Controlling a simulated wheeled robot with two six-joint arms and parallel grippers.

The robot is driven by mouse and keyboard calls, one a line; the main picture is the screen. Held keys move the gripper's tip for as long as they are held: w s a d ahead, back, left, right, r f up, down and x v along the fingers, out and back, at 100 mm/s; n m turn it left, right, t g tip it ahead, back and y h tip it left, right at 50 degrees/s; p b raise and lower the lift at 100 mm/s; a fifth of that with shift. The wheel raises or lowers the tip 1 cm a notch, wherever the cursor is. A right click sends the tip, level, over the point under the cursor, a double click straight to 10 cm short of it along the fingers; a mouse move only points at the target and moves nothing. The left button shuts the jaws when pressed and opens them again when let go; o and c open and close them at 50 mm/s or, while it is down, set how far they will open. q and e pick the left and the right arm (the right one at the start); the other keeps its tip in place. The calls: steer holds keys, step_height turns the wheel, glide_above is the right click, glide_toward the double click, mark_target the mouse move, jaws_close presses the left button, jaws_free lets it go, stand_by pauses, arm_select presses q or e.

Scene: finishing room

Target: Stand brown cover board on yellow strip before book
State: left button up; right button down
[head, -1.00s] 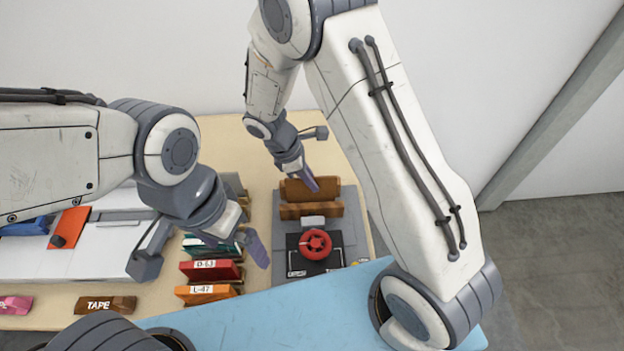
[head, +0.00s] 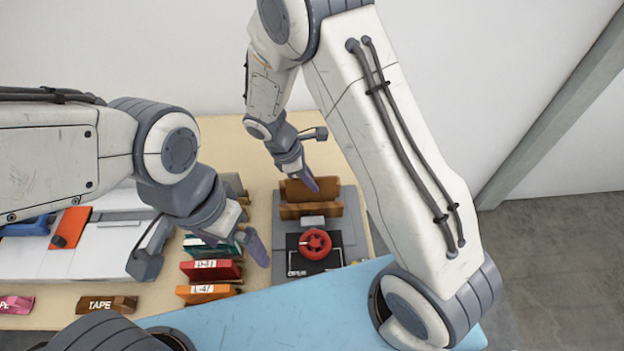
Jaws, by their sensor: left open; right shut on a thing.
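My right gripper (head: 304,180) is over the grey press at the back right, shut on a brown board (head: 327,189) that stands upright there. A second, lighter brown block (head: 310,211) lies just in front of it; I cannot tell whether they touch. Which of them is the cover board is not clear. My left gripper (head: 232,246) is open and empty above a row of books: a green one (head: 214,248), a red one (head: 210,270) and an orange one marked L-47 (head: 207,293). I cannot make out a yellow strip.
The press has a red handwheel (head: 315,243) on a black plate. A brown TAPE block (head: 106,305) and a pink block (head: 16,305) lie front left. A blue surface (head: 275,315) fills the front.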

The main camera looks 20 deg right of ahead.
steer(key=shift+f+b, duration=0.35)
steer(key=shift+f, duration=0.15)
steer(key=c, duration=1.2)
jaws_free()
steer(key=shift+c, duration=0.2)
steer(key=p+v, duration=0.9)
steer(key=v, duration=0.2)
steer(key=shift+r+p, duration=0.1)
steer(key=shift+p, duration=0.25)
steer(key=shift+s+a, duration=0.1)
steer(key=s+a+r+m+y+b, duration=0.1)
steer(key=s+m+b, duration=0.3)
steer(key=s, duration=0.6)
steer(key=s+a+r+m+t+y+b, duration=0.1)
steer(key=s+r+m+y+b, duration=0.3)
steer(key=s+b, duration=0.4)
steer(key=s+a, duration=0.1)
steer(key=s, duration=0.2)
steer(key=shift+s+a+r+m, duration=0.25)
steer(key=shift+a+r+m, duration=0.05)
